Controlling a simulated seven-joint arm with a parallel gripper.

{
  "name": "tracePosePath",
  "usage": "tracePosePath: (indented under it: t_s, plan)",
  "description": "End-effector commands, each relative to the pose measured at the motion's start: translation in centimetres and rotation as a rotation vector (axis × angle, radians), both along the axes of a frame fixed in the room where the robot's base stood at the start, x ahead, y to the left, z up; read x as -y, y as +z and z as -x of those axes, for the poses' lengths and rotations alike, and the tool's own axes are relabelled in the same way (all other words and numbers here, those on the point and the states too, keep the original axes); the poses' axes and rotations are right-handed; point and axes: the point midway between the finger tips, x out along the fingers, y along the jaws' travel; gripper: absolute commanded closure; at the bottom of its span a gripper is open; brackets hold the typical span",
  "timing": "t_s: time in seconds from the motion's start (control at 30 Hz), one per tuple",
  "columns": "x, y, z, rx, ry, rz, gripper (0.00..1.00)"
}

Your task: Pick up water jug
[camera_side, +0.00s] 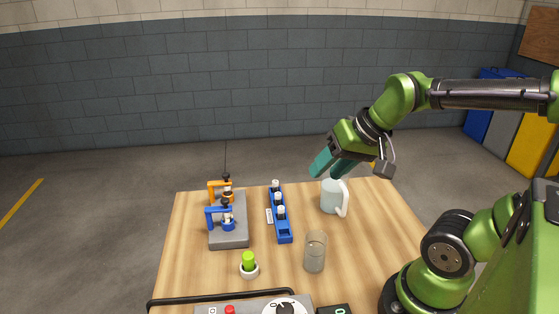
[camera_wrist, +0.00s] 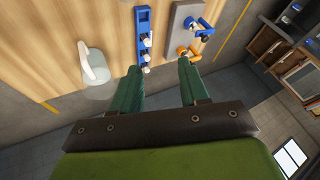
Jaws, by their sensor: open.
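The water jug (camera_side: 331,196) is pale and translucent with a handle on its right side. It stands upright at the far right part of the wooden table. In the wrist view the jug (camera_wrist: 95,70) lies left of my fingers, near the table's edge. My gripper (camera_side: 324,164) is above the jug and slightly to its left in the side view, apart from it. Its two teal fingers (camera_wrist: 158,82) are spread with nothing between them. The gripper hides part of the jug's top in the side view.
A blue rack (camera_side: 285,228) with several white-capped bottles stands left of the jug. A clear glass (camera_side: 315,252) is in front. A grey stand (camera_side: 228,235) with orange and blue holders is further left. A green-topped item (camera_side: 249,264) and a control panel (camera_side: 262,307) are near the front.

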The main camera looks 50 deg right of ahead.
Motion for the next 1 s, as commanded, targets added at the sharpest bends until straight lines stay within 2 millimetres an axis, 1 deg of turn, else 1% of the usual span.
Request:
tracePosePath:
  t_s: [0.03,0.07,0.1,0.13,0.17,0.2,0.27,0.3,0.4,0.5,0.6,0.7,0.77,0.83,1.0]
  plan:
    - [2.8,-0.8,-0.2,-0.057,-0.142,-0.053,0.56]
    - [4.5,-1.2,-0.1,-0.09,-0.238,-0.097,0.56]
    - [6.6,-1.7,0.1,-0.136,-0.379,-0.165,0.56]
    - [8.2,-2.1,0.4,-0.169,-0.487,-0.221,0.56]
    - [9.6,-2.5,0.8,-0.199,-0.597,-0.279,0.56]
    - [11.4,-3.0,1.5,-0.237,-0.745,-0.358,0.56]
    - [13.8,-3.6,2.6,-0.288,-0.962,-0.478,0.56]
    - [15.2,-3.9,3.3,-0.319,-1.105,-0.559,0.56]
    - [17.3,-4.3,4.7,-0.381,-1.392,-0.731,0.56]
    - [17.7,-4.1,5.0,-0.42,-1.554,-0.838,0.56]
    - [17.3,-3.7,4.9,-0.439,-1.632,-0.895,0.56]
    - [17.0,-4.0,4.7,-0.453,-1.668,-0.918,0.56]
    - [16.8,-4.7,4.5,-0.457,-1.673,-0.919,0.56]
    - [16.5,-5.9,4.1,-0.458,-1.673,-0.917,0.56]
    - [15.6,-9.4,3.0,-0.459,-1.671,-0.916,0.56]
